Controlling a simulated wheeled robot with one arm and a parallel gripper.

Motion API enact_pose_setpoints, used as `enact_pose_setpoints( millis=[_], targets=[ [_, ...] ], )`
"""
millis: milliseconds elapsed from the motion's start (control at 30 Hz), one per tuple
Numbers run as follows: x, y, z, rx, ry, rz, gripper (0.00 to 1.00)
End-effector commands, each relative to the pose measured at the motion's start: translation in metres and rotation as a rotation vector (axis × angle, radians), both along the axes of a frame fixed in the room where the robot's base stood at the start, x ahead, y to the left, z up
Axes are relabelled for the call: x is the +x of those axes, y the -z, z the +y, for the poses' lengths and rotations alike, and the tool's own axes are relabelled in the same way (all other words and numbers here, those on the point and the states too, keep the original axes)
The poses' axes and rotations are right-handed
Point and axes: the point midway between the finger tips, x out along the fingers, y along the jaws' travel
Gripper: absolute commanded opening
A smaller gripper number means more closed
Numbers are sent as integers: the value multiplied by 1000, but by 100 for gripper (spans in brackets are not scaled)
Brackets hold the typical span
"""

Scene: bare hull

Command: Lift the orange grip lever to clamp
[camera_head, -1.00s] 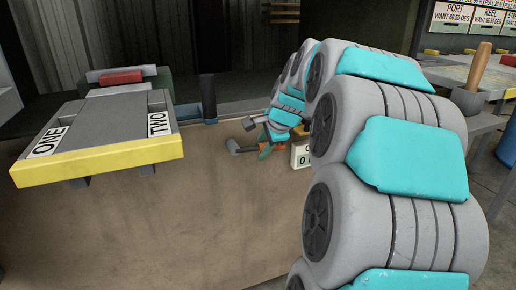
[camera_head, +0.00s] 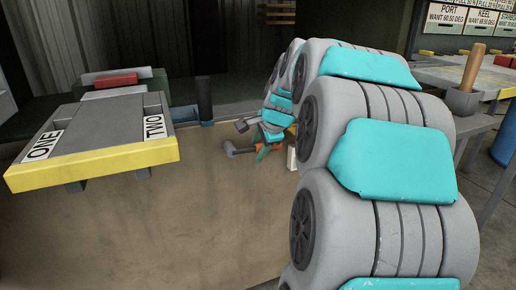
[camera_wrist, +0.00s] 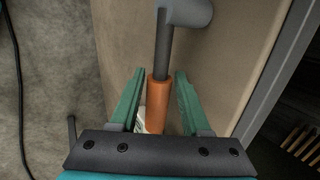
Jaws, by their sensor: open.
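The orange grip lever (camera_wrist: 157,103) shows in the wrist view as an orange sleeve on a dark grey rod, which runs up to a grey cylindrical pivot (camera_wrist: 190,12). My gripper (camera_wrist: 156,80) is open, with one green finger on each side of the orange sleeve. Gaps show between the sleeve and both fingers, so it is not clamped. In the head view my gripper (camera_head: 258,150) is low in front of the brown panel, small and partly hidden by my arm. A bit of orange (camera_head: 268,147) shows beside it there.
A brown panel (camera_head: 150,220) stands behind the lever. A grey shelf with a yellow front edge (camera_head: 95,163), marked ONE and TWO, juts out at left. A bench (camera_head: 450,75) with a wooden-handled tool (camera_head: 473,68) stands at right. A dark cable (camera_wrist: 17,90) lies on the floor.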

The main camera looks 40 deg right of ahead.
Motion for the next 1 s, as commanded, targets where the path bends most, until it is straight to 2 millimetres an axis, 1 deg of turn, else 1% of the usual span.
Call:
enact_pose_setpoints(
  millis=[167,267,500,600,733,1000],
  targets=[
    [-4,-6,0,0,0,0,47],
    [-10,-15,1,-1,1,-1,47],
    [-31,-49,5,-3,1,-5,47],
    [-39,-60,7,-3,1,-3,47],
    [-43,-65,8,0,0,-1,47],
    [-43,-65,8,0,0,0,47]
  ],
)
